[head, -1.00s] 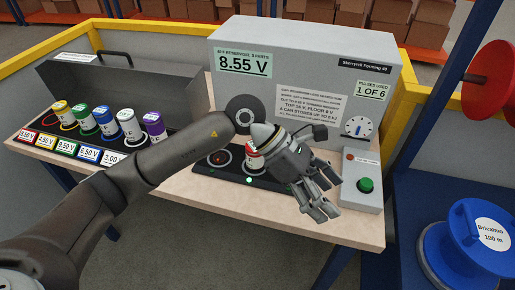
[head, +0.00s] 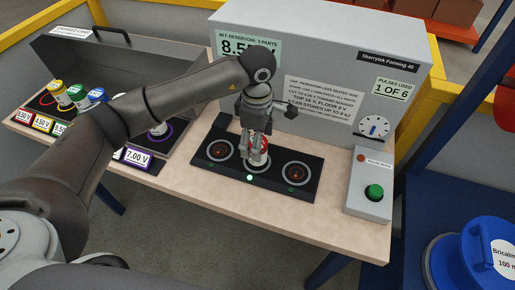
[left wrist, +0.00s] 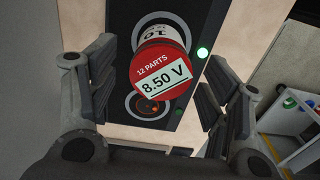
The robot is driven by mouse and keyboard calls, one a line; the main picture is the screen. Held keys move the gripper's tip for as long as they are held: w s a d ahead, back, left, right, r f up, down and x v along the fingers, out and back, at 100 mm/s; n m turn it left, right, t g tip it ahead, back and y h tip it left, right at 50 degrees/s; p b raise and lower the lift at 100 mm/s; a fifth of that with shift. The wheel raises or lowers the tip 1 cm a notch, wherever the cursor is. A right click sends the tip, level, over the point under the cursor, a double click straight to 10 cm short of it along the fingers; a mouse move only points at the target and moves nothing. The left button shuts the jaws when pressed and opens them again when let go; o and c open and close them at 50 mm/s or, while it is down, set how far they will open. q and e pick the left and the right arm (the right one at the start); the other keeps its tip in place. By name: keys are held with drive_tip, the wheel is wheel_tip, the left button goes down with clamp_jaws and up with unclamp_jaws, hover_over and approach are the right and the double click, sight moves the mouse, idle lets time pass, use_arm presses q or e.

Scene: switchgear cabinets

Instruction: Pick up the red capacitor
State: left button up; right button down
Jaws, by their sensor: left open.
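The red capacitor (head: 259,146) stands in the middle socket of the black three-socket strip (head: 220,174). In the left wrist view the red capacitor (left wrist: 165,72) shows its red top, reading "12 PARTS" and "8.50 V". My left gripper (head: 257,157) is above and around it, pointing down. In the left wrist view the open fingers stand on either side of the capacitor, with a visible gap on each side. The fingers partly hide the capacitor in the head view. My right gripper is not in view.
The grey forming cabinet (head: 410,68) stands close behind. A box with a green button (head: 374,192) is to the right. A rack of other capacitors with voltage labels (head: 138,158) is at left, partly behind my arm.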

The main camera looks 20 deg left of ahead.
sight(254, 165)
use_arm(q)
wheel_tip(254, 165, down, 4)
drive_tip(key=shift+s+f+p, duration=0.1)
drive_tip(key=shift+p, duration=1.05)
drive_tip(key=shift+f, duration=0.4)
drive_tip(key=shift+c, duration=1.7)
drive_tip(key=c, duration=0.7)
drive_tip(key=shift+c, duration=1.3)
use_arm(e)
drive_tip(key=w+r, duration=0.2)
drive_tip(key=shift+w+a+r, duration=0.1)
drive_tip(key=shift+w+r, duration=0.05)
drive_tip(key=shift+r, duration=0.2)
